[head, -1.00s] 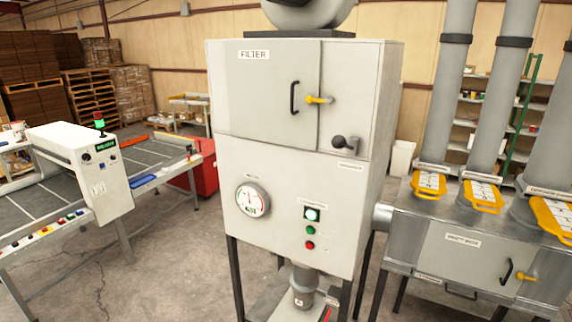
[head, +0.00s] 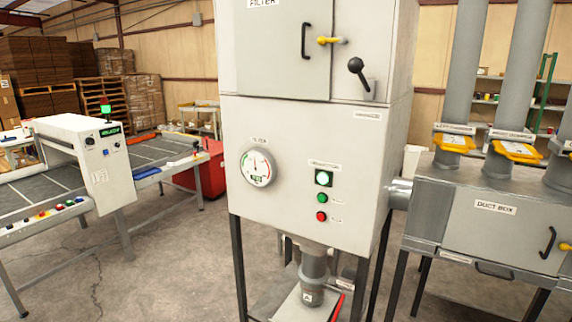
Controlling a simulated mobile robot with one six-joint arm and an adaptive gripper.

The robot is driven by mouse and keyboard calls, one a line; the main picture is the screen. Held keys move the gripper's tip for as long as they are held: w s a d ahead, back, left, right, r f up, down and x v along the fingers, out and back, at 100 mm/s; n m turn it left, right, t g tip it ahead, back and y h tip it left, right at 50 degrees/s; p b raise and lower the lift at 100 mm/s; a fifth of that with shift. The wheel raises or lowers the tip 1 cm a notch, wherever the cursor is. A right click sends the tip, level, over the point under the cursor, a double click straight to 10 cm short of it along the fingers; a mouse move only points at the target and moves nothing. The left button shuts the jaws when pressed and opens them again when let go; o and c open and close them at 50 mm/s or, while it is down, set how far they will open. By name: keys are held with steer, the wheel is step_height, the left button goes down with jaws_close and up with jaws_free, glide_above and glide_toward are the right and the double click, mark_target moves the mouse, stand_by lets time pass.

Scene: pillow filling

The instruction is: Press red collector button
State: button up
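The grey filter collector cabinet (head: 295,135) stands upright in the middle of the head view on dark legs. On the right of its lower front panel is the red button (head: 321,216). A green button (head: 321,198) sits just above it, and a lit green-white indicator (head: 323,178) is above that. A round gauge (head: 257,167) is to the left, its needle pointing nearly straight up. My gripper is not in view, and nothing covers the buttons.
A duct box (head: 487,215) with grey pipes stands at the right, joined to the cabinet by a short pipe. A conveyor machine (head: 92,165) stands at the left. Bare concrete floor (head: 180,260) lies between the conveyor and the cabinet.

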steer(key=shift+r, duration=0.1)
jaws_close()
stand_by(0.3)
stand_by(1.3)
